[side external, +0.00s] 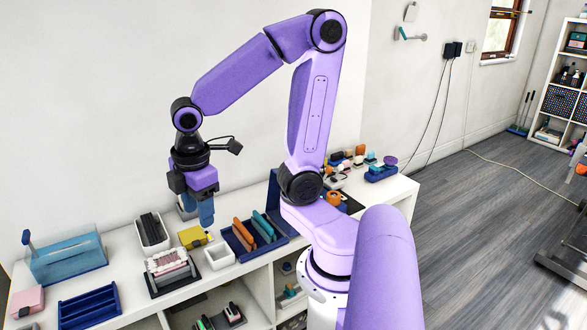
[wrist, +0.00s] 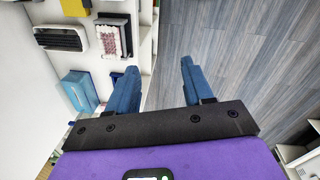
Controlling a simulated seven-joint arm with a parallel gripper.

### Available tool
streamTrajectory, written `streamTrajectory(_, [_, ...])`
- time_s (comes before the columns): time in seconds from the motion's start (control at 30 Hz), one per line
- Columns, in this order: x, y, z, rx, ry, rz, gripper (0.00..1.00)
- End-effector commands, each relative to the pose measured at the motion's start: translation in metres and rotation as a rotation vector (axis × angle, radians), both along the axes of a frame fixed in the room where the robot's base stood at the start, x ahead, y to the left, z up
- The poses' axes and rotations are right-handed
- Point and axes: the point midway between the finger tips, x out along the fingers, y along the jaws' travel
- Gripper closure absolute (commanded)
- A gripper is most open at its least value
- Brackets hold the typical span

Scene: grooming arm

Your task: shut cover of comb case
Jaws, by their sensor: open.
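The comb case (side external: 240,249) is a dark blue open box on the white table in the side view, holding an orange comb (side external: 243,235) and a teal comb (side external: 264,226). A dark blue upright panel (side external: 273,193) at its back right looks like its raised cover; my arm partly hides it. My gripper (side external: 205,218) is left of the case and above the table, pointing down. In the wrist view my gripper (wrist: 156,67) has its two blue fingers apart with nothing between them. I cannot make out the comb case in the wrist view.
A yellow box (side external: 193,237) and a small white bin (side external: 220,256) stand left of the case. Further left are a white tray (side external: 152,248) with black items, a pink-topped holder (side external: 171,269) and a clear blue box (side external: 67,263). Several small items stand right of my arm.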

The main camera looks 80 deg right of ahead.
Motion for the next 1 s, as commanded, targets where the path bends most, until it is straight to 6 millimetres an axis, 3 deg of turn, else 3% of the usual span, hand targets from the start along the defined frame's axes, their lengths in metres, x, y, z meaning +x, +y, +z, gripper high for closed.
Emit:
streamTrajectory(0.2, [0.038,-0.045,0.008,-0.052,-0.005,-0.041,0.49])
streamTrajectory(0.5, [0.065,-0.119,0.019,-0.127,0.016,-0.090,0.49])
streamTrajectory(0.77, [0.063,-0.190,0.028,-0.187,0.066,-0.136,0.49])
streamTrajectory(1.0, [0.037,-0.253,0.037,-0.228,0.136,-0.180,0.49])
